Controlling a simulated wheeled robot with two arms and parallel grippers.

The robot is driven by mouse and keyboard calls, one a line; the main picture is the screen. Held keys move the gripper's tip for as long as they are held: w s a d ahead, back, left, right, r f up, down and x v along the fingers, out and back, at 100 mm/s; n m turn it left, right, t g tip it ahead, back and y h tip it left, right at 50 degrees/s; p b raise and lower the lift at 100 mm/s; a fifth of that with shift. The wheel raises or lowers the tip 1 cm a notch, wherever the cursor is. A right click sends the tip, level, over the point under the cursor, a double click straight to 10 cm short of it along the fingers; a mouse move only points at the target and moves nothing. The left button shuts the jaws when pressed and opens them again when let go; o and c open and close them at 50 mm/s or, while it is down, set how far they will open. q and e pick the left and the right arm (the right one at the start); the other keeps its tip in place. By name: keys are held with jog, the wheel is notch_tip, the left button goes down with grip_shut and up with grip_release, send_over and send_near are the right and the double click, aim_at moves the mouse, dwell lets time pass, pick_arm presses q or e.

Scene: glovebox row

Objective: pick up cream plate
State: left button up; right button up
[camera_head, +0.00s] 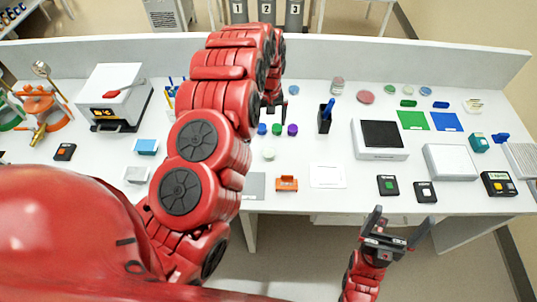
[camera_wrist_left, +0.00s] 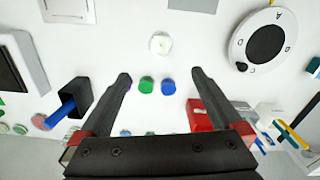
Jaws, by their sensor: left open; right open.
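A small round cream plate (camera_head: 268,154) lies on the white bench, in front of the coloured caps. In the left wrist view the cream plate (camera_wrist_left: 160,43) is beyond my fingertips, roughly centred between them. My left gripper (camera_head: 272,106) is open and empty above the bench, behind the plate in the head view and apart from it. Its two open fingers (camera_wrist_left: 161,76) show in the wrist view, with a green cap (camera_wrist_left: 146,84) and a blue cap (camera_wrist_left: 168,86) seen between them. My right gripper (camera_head: 397,223) is open and empty, off the bench's front edge.
Blue, green and purple caps (camera_head: 292,130) stand just behind the plate. A black pen holder (camera_head: 324,122) is to their right. An orange rack (camera_head: 286,183) and a white sheet (camera_head: 327,177) lie nearer the front edge. Several coloured dishes (camera_head: 366,97) are at the back right.

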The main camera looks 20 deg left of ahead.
pick_arm(q)
notch_tip(320, 180, down, 2)
jog(key=b, duration=1.1)
send_over(269, 152)
notch_tip(269, 152, down, 10)
jog(key=shift+a+r, duration=0.1)
jog(key=shift+s+p, duration=0.1)
jog(key=shift+p, duration=0.4)
jog(key=shift+f+p, duration=0.6)
jog(key=shift+p, duration=0.1)
notch_tip(269, 152, down, 3)
jog(key=shift+p, duration=0.85)
jog(key=shift+f, duration=0.45)
jog(key=shift+c, duration=0.2)
